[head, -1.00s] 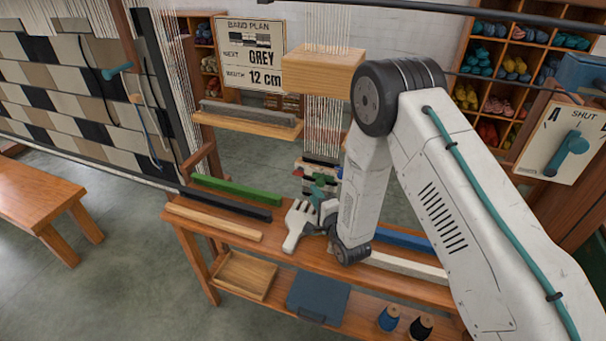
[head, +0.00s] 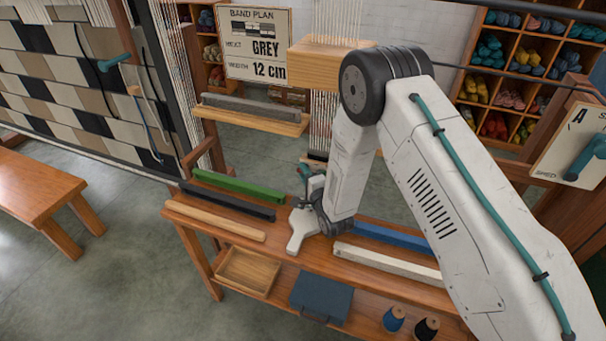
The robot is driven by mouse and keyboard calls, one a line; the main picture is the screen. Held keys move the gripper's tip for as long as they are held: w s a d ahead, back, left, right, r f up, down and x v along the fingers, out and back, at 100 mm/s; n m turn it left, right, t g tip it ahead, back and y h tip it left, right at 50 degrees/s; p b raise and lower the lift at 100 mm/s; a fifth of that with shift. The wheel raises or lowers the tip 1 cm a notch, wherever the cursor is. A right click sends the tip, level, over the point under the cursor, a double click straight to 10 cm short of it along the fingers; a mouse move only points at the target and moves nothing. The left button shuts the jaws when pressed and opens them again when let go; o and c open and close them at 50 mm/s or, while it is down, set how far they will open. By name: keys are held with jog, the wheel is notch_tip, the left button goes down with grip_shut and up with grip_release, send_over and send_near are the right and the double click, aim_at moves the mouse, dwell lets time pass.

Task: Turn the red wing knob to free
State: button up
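I cannot make out a red wing knob in the head view. My gripper (head: 309,184) is over the back of the wooden table, beside the hanging warp threads (head: 322,122). Its dark and teal parts are small and partly hidden by my own white wrist, so its fingers cannot be told apart. My forearm and gripper cover much of the area under the light wooden block (head: 322,56), where a knob could be hidden.
The table (head: 190,218) bears green (head: 238,184), black (head: 228,202), tan (head: 215,221), blue (head: 392,238) and white (head: 388,263) bars. A teal lever (head: 588,155) is on a panel at right. A bench (head: 35,190) stands left, with clear floor between.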

jog(key=shift+d, duration=0.1)
grip_shut()
jog(key=shift+w+a+r+n+g+h, duration=0.1)
jog(key=shift+a+r+n+g+h, duration=0.1)
jog(key=shift+n+g+h, duration=1.4)
jog(key=shift+a+r+n+g+h, duration=0.15)
jog(key=shift+a+n+g+h, duration=0.1)
jog(key=shift+n+g+h, duration=1.35)
jog(key=shift+w+a+r+n+g+h, duration=0.15)
jog(key=shift+n+g+h, duration=0.8)
jog(key=shift+h, duration=1.15)
jog(key=shift+r+n, duration=0.1)
jog(key=shift+n, duration=0.25)
jog(key=shift+o, duration=0.9)
grip_release()
